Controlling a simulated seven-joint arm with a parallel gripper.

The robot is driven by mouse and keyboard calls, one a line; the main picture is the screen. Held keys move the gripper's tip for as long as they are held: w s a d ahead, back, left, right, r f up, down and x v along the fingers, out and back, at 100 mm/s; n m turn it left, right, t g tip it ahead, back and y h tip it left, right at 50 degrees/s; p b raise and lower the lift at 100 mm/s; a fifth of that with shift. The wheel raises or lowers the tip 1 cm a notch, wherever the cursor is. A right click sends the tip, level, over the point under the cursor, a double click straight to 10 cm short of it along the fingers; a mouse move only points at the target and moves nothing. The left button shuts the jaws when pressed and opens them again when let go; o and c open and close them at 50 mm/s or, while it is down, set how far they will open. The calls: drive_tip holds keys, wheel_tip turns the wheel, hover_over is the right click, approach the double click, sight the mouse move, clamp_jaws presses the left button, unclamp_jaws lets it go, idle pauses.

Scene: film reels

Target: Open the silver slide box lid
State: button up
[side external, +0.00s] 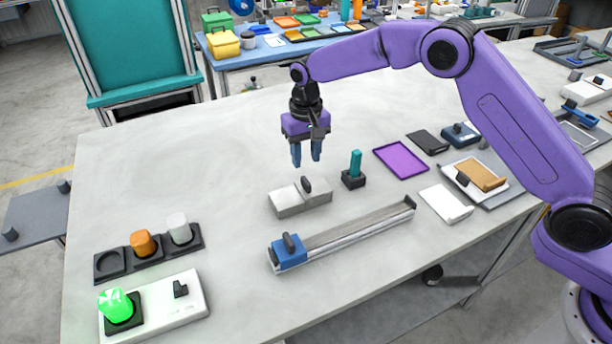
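A low silver-grey box (287,202) lies on the table near the middle, with a seam across it and a black upright knob (307,185) on top at its right part. It looks like the slide box, and its lid looks closed. My gripper (306,160) hangs above and behind it, pointing down. Its two blue fingers are apart with nothing between them, and it touches nothing. The inside of the box is hidden.
In front is a long silver rail (355,230) with a blue handled block (290,252). A teal peg (355,163) stands to the right, near a purple tray (401,160). At front left are a holder with orange (143,243) and white caps and a green button (116,305).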

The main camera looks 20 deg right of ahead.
sight(306, 180)
wheel_tip(306, 180, down, 7)
idle(0.3)
clamp_jaws()
